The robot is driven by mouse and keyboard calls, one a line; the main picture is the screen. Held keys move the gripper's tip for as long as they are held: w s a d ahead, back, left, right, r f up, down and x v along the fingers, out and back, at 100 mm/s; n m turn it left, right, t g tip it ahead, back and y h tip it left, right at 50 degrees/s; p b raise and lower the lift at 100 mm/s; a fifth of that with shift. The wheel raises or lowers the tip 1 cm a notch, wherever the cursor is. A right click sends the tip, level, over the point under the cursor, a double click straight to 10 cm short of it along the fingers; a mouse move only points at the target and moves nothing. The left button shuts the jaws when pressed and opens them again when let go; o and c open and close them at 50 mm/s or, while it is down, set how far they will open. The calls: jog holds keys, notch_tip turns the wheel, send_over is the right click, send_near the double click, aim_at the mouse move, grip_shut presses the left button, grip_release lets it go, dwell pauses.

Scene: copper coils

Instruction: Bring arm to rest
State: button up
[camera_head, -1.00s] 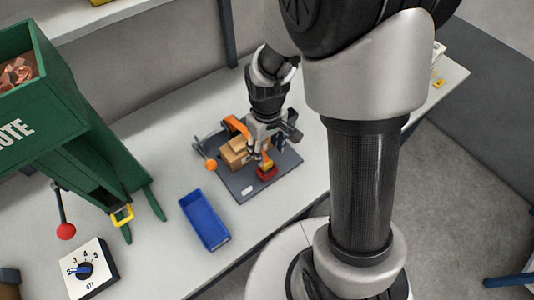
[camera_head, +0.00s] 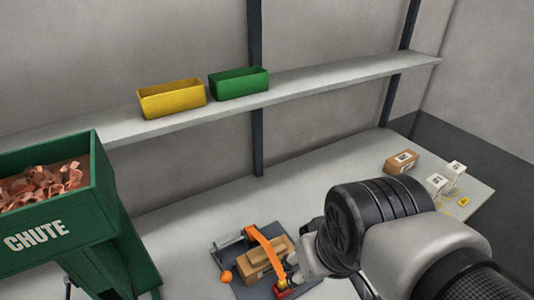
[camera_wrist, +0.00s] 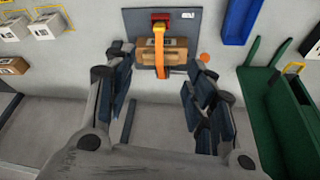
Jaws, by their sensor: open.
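My gripper (camera_wrist: 160,90) is open and empty in the wrist view, its dark finger pads spread wide above the bench. In the head view my arm covers the lower right, and the fingers cannot be made out clearly. A cardboard box (camera_wrist: 175,55) lies on a dark grey base plate (camera_wrist: 188,24), and it also shows in the head view (camera_head: 262,262). An orange strap (camera_head: 268,248) runs over the box to a red-and-yellow clamp piece (camera_head: 282,291). In the wrist view, the box appears beyond the fingertips, apart from them.
A green chute (camera_head: 95,190) with copper pieces stands at left. A blue bin (camera_wrist: 238,20) lies near the plate. Yellow (camera_head: 172,102) and green (camera_head: 240,86) bins stand on the wall shelf. A brown box (camera_head: 401,162) and white boxes (camera_head: 437,185) sit at the bench's right end.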

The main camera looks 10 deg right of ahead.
jog(key=shift+s+r+t, duration=0.15)
jog(key=shift+s+r, duration=0.1)
jog(key=shift+s, duration=0.35)
jog(key=shift+s+r+t, duration=0.15)
jog(key=shift+s+r, duration=0.05)
jog(key=shift+s, duration=0.4)
jog(key=shift+f+b, duration=0.7)
